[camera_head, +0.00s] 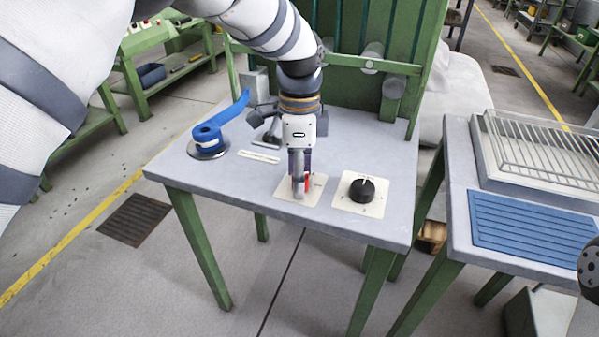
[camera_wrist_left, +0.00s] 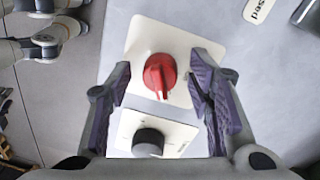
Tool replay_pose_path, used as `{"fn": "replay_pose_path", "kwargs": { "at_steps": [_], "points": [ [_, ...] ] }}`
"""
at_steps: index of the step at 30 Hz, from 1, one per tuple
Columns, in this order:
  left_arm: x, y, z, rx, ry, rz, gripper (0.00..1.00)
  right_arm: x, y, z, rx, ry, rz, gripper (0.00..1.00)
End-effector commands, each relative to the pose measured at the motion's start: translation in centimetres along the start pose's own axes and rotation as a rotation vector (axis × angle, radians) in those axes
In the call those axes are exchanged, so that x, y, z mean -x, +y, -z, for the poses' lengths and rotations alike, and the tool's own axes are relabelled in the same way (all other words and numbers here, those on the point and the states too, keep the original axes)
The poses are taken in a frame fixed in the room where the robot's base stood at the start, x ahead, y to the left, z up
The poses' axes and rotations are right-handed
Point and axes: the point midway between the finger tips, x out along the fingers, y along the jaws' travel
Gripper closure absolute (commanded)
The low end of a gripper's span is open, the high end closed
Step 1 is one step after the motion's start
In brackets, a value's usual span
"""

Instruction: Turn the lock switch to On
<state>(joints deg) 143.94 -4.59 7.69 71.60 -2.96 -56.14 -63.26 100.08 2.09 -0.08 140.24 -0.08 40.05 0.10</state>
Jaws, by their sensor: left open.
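The lock switch is a red knob (camera_wrist_left: 160,75) on a cream plate (camera_wrist_left: 140,40) in the left wrist view. In the head view a little red of the knob (camera_head: 307,181) shows on its plate (camera_head: 316,190), mostly hidden behind my left gripper (camera_head: 299,185). My left gripper (camera_wrist_left: 160,100) is open, its purple-padded fingers on either side of the red knob with gaps to both. The knob's pointer is directed toward the bottom of the wrist view. The plate's lettering is not readable.
A black dial (camera_head: 362,189) on its own plate sits just right of the switch. A blue tape-like coil (camera_head: 207,137) stands at the table's left. A second table at right holds a wire rack (camera_head: 545,150) and blue mat (camera_head: 530,228).

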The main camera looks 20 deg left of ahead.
Motion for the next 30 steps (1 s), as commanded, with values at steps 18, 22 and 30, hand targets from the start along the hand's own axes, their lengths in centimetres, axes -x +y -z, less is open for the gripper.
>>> {"fn": "replay_pose_path", "kwargs": {
  "at_steps": [18, 22, 30],
  "points": [
    [0.1, 0.0, 0.0, 0.01, 0.001, 0.0, 1.0, 0.1, 0.0, 0.0, 0.0, 0.002, 0.0, 0.6],
    [0.1, 0.0, 0.0, 0.043, 0.003, 0.001, 1.0, 0.3, 0.0, 0.1, 0.0, 0.008, 0.0, 0.6],
    [0.3, 0.0, 0.0, 0.221, 0.013, 0.003, 1.0, 1.3, 0.0, 0.6, -0.001, 0.033, 0.002, 0.6]
  ]
}}
